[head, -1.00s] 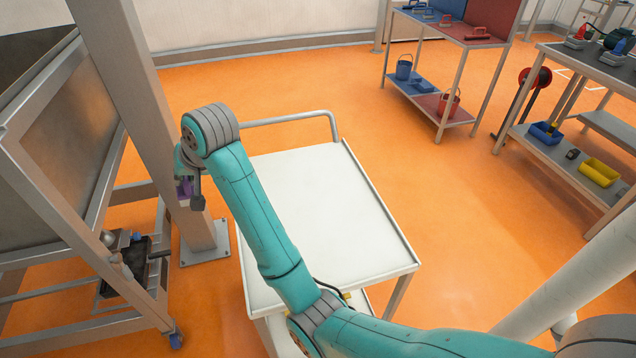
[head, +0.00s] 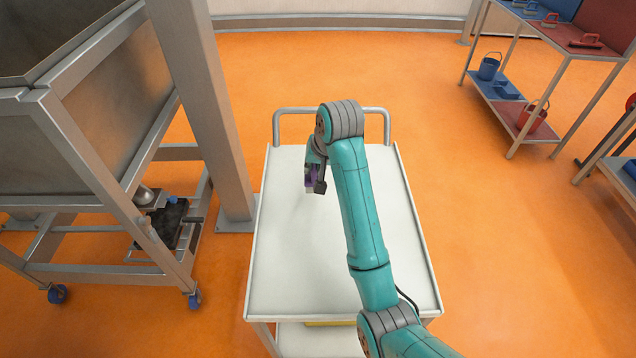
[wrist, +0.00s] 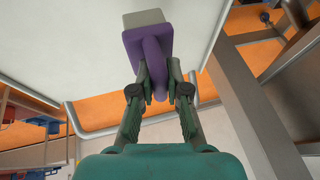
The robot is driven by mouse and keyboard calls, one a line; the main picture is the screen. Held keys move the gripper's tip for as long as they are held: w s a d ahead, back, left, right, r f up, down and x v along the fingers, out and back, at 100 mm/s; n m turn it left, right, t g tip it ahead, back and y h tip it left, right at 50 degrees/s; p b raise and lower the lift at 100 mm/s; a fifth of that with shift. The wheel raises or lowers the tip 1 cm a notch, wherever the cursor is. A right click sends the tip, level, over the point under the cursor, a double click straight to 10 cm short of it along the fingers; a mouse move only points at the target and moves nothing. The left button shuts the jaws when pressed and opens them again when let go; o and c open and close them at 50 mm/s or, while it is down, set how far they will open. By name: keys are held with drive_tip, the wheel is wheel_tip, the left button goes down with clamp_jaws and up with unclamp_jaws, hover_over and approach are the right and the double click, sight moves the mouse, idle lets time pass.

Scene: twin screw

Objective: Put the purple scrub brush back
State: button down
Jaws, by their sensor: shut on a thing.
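The purple scrub brush (wrist: 150,42) is held by its handle between the fingers of my gripper (wrist: 158,82) in the wrist view. Its pale bristle block points away from the gripper. The gripper hangs over the far half of the white trolley top (head: 300,272). I cannot tell how far the brush is above that top.
A grey post (head: 200,110) and steel machine frame (head: 120,200) stand left of the trolley. The trolley's push handle (head: 300,112) is at its far end. A blue and red shelf unit (head: 555,48) with brushes and buckets stands at the far right. Orange floor lies clear between.

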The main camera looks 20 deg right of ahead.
sight(313, 181)
drive_tip(key=shift+a+f, duration=0.1)
drive_tip(key=shift+f, duration=2.6)
drive_tip(key=c, duration=1.2)
unclamp_jaws()
drive_tip(key=shift+f, duration=0.1)
drive_tip(key=shift+o, duration=0.2)
